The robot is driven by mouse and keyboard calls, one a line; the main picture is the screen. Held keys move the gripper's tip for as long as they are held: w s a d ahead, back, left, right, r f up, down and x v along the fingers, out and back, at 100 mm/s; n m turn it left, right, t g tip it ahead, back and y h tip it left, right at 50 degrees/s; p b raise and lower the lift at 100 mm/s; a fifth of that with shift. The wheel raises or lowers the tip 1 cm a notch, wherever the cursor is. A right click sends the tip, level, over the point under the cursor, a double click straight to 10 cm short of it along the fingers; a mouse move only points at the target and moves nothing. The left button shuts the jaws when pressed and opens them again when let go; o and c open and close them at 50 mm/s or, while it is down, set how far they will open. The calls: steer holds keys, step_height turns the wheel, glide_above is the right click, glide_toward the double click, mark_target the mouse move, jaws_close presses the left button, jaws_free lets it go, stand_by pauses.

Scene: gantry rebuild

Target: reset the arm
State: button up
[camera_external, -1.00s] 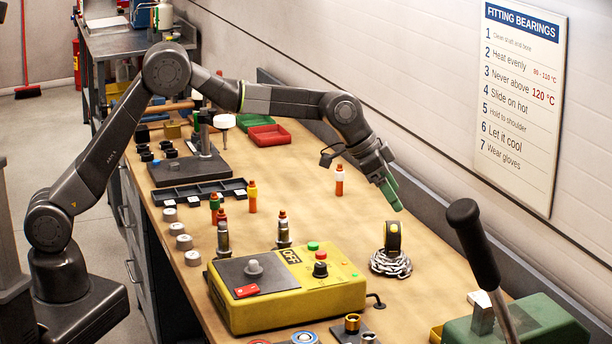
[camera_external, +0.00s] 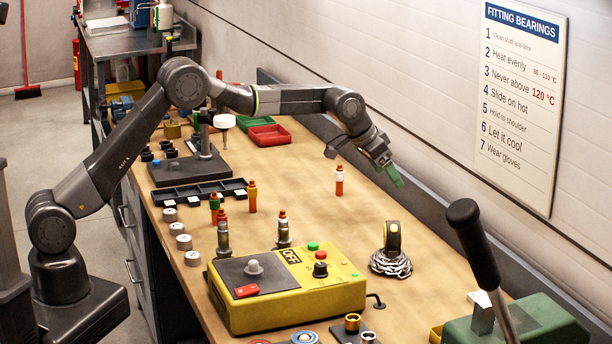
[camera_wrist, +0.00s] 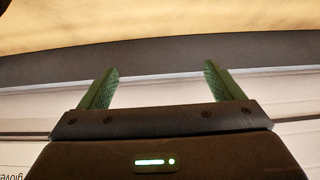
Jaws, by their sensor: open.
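My arm (camera_external: 290,100) reaches out over the workbench (camera_external: 300,190) from the left. My gripper (camera_external: 393,175) hangs above the bench's far edge by the wall, its green fingers pointing down and to the right. In the wrist view my gripper (camera_wrist: 160,85) shows two green fingers held wide apart with nothing between them. Beyond them lie the dark bench edge strip (camera_wrist: 160,62) and a strip of tan bench top.
An orange-and-white bottle (camera_external: 339,181) stands left of my gripper. A coiled chain (camera_external: 391,263) lies nearer the camera. A yellow control box (camera_external: 330,293) and a black-handled lever (camera_external: 473,240) occupy the front. The wall sign (camera_external: 520,110) is at right.

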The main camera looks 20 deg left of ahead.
steer(key=w+a+f+n, duration=0.2)
steer(key=w+a, duration=0.3)
steer(key=w, duration=0.3)
steer(key=shift+t+y, duration=0.4)
step_height(320, 180, down, 9)
steer(key=shift+s+a+f+p, duration=0.1)
steer(key=shift+f+p, duration=0.1)
steer(key=shift+p, duration=0.65)
steer(key=shift+s+a+r, duration=0.1)
steer(key=shift+s+r, duration=0.05)
steer(key=shift+r, duration=0.05)
